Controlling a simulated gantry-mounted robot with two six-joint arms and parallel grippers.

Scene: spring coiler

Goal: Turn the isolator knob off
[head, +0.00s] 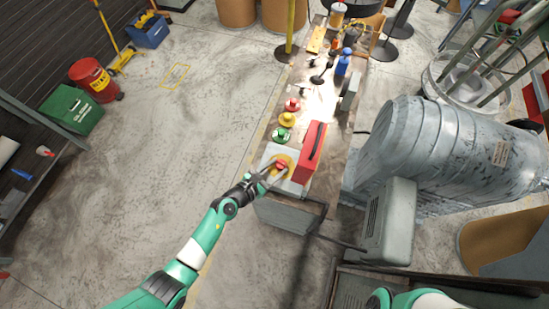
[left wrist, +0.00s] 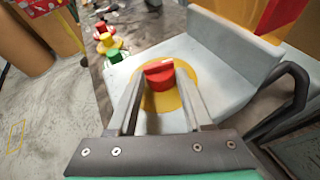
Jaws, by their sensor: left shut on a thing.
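The isolator knob (head: 282,164) is red and sits on a yellow round plate on a pale grey box (head: 296,186) at the near end of the bench. In the left wrist view the knob (left wrist: 159,75) shows its raised grip bar on the yellow disc (left wrist: 183,60). My left gripper (head: 275,168) reaches it from the lower left and is shut on the knob. In the left wrist view the fingers of my left gripper (left wrist: 161,80) stand on either side of the grip bar. My right gripper is out of view.
A red box with a black handle (head: 312,150) stands just right of the knob. Green (head: 281,135), yellow (head: 287,119) and red (head: 292,104) buttons line the bench beyond. A large grey motor (head: 450,145) is at the right.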

